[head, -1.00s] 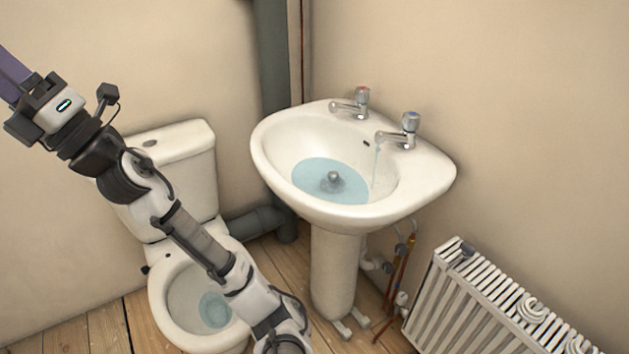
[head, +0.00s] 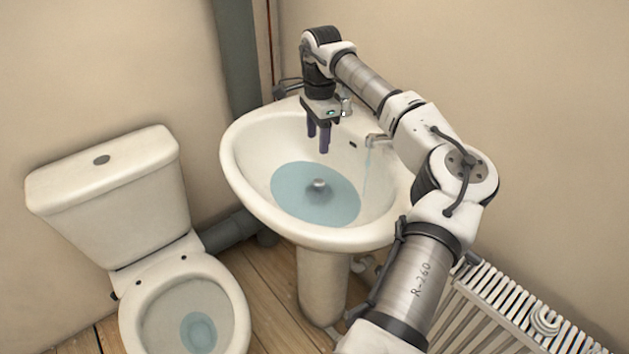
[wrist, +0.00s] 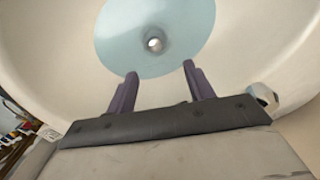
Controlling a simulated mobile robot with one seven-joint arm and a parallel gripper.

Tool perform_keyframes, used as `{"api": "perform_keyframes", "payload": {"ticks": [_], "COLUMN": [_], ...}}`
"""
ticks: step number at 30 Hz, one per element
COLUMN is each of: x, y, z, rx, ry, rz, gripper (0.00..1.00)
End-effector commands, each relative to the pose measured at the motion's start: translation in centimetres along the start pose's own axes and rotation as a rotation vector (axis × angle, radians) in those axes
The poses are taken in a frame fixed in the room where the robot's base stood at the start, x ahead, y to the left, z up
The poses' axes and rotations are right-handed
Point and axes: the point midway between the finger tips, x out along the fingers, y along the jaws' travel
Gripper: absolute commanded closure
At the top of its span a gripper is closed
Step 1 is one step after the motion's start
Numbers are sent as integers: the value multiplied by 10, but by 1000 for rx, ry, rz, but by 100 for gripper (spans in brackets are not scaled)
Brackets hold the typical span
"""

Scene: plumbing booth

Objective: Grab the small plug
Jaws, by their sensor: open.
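The small plug (head: 319,185) is a grey knob in the middle of the blue water (head: 300,205) in the white basin (head: 240,180). In the wrist view the plug (wrist: 154,44) shows as a pale round spot near the top centre. My gripper (head: 318,142) is over the back part of the basin, fingers pointing down, above and behind the plug. Its two purple fingers are apart with nothing between them. In the wrist view the fingertips (wrist: 160,68) point toward the plug without touching it.
A tap (head: 378,139) runs a thin stream into the basin, close to my arm. Another tap (head: 346,105) is partly hidden behind my gripper. A toilet (head: 110,200) stands at left. A radiator (head: 500,310) with a white coil (head: 545,319) is at lower right.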

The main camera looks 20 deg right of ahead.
Motion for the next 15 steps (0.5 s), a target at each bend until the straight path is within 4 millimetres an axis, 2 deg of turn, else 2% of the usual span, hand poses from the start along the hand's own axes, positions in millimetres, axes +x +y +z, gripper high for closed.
{"api": "perform_keyframes", "payload": {"ticks": [3, 10, 15], "x": [11, 57, 79], "y": [7, 8, 8], "z": [-10, -9, -9], "rx": [6, 5, 4], "ry": [22, 18, 18], "rz": [25, 24, 22], "gripper": [47, 47, 47]}}
